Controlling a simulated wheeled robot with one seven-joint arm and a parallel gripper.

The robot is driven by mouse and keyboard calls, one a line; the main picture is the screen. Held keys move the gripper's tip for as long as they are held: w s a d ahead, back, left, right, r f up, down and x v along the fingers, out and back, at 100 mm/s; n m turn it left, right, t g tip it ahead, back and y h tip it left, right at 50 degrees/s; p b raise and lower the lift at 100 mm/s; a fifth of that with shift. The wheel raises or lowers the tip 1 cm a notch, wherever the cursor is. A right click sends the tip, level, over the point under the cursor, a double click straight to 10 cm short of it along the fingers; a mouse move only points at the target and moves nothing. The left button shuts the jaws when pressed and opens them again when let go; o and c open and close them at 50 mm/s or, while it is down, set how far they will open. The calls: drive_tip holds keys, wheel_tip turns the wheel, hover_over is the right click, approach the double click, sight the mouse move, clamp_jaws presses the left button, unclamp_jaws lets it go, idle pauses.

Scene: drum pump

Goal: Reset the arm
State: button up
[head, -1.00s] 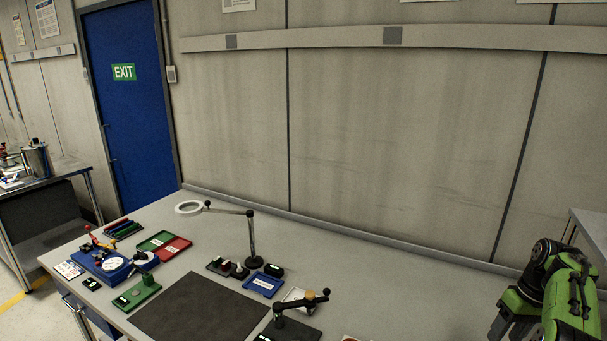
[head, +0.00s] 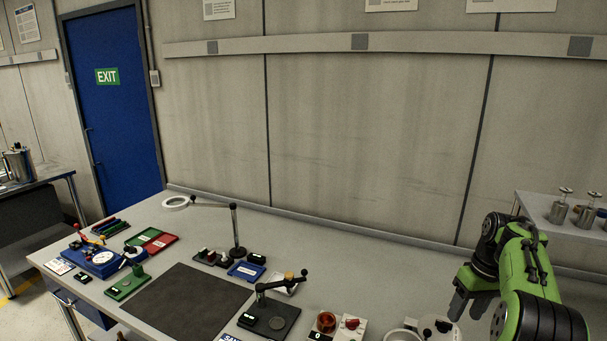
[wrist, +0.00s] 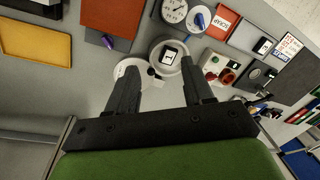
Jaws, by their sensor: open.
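My green and black arm reaches in from the lower right of the head view, with my gripper (head: 466,302) over the right part of the bench. In the wrist view my gripper (wrist: 160,95) is open, its two dark fingers apart with nothing between them. Beyond the fingers lies a round pale dish (wrist: 160,65) with a small black-and-white item in it. A round gauge (wrist: 174,10) is above it in the picture.
The grey bench (head: 320,245) carries a dark mat (head: 190,302), a magnifier lamp (head: 234,230), a black stand with a lever (head: 272,310) and red-knobbed units (head: 326,322). A side bench with metal cans (head: 559,210) stands at right.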

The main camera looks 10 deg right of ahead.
drive_tip(key=s+a+r+t+h, duration=0.1)
drive_tip(key=s+a+r, duration=0.1)
drive_tip(key=a+r, duration=0.35)
drive_tip(key=s+a+r, duration=0.2)
drive_tip(key=a, duration=0.6)
drive_tip(key=s+a+r+t+h, duration=0.1)
drive_tip(key=s+a+r, duration=0.1)
drive_tip(key=a+r, duration=0.35)
drive_tip(key=s+a+f+t, duration=0.1)
drive_tip(key=s+a+f, duration=0.2)
drive_tip(key=s, duration=0.6)
drive_tip(key=s+a+f+t, duration=0.2)
drive_tip(key=s+a+f, duration=0.1)
drive_tip(key=s+a, duration=0.5)
drive_tip(key=shift+s, duration=0.55)
drive_tip(key=shift+a+f, duration=0.1)
